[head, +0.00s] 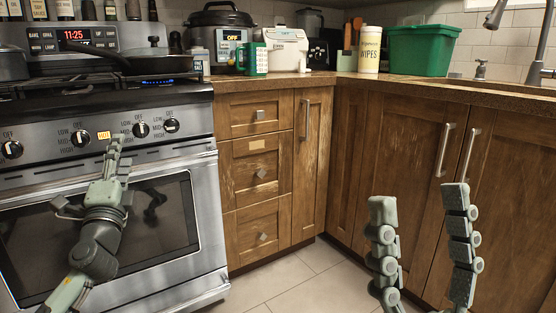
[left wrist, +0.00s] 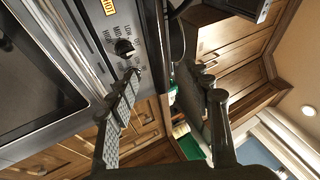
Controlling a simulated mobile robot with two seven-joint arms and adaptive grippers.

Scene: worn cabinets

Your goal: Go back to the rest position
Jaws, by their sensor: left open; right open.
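My left gripper (head: 115,142) is raised in front of the stove, its fingertips just below the knob row near a yellow HOT label. It is seen nearly edge-on in the head view. In the left wrist view its two fingers (left wrist: 163,78) stand well apart with nothing between them. My right gripper (head: 419,194) is at the lower right of the head view, pointing up, in front of the wooden cabinet doors. Its two fingers are wide apart and empty. The rest of the right arm is out of the picture.
The stove (head: 110,165) with its closed oven door is close to my left arm. Worn drawers (head: 255,180) and cabinet doors (head: 400,150) are shut. The countertop holds a green bin (head: 422,50), a wipes tub (head: 370,50) and a green mug (head: 255,60). Tiled floor (head: 300,280) is clear between.

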